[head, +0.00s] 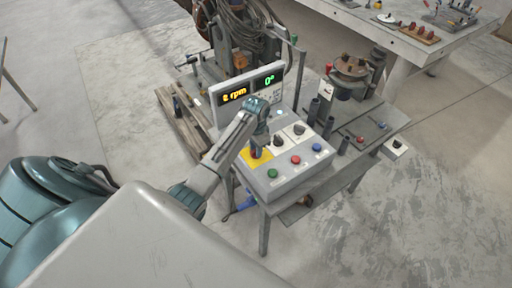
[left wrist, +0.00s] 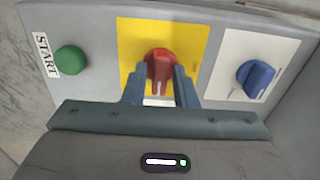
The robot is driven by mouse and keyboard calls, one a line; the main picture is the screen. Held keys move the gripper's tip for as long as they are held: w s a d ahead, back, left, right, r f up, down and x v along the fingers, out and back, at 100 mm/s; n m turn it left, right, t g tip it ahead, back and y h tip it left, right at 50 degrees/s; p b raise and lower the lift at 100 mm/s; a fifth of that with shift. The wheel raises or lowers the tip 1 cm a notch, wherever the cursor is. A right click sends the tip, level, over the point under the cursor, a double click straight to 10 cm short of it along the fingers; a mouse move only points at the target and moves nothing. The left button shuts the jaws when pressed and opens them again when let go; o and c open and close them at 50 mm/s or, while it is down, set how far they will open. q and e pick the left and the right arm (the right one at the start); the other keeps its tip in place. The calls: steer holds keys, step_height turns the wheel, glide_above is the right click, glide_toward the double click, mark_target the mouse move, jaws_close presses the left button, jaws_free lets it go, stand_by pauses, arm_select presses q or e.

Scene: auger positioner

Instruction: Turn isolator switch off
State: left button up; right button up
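The isolator switch, a red rotary knob (left wrist: 160,66) on a yellow plate (left wrist: 198,45), is in the upper middle of the left wrist view. In the head view its yellow plate (head: 252,160) shows on the sloping grey control box, and the knob is mostly hidden by my gripper. My left gripper (head: 256,148) reaches down over it. In the left wrist view its two fingers (left wrist: 159,84) stand on either side of the knob's near part, apart from each other. I cannot tell whether they touch it. My right gripper is not in view.
A green START button (left wrist: 71,60) is left of the yellow plate and a blue knob (left wrist: 256,77) right of it. The control box (head: 290,178) also carries red and blue buttons and black knobs. A display panel (head: 250,92) reading rpm and 0° stands behind.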

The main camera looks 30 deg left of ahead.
arm_select(q)
jaws_close()
steer(key=shift+n, duration=1.2)
steer(key=n, duration=1)
steer(key=shift+r+n, duration=0.1)
steer(key=shift+n, duration=0.3)
steer(key=n, duration=0.4)
steer(key=shift+n, duration=0.4)
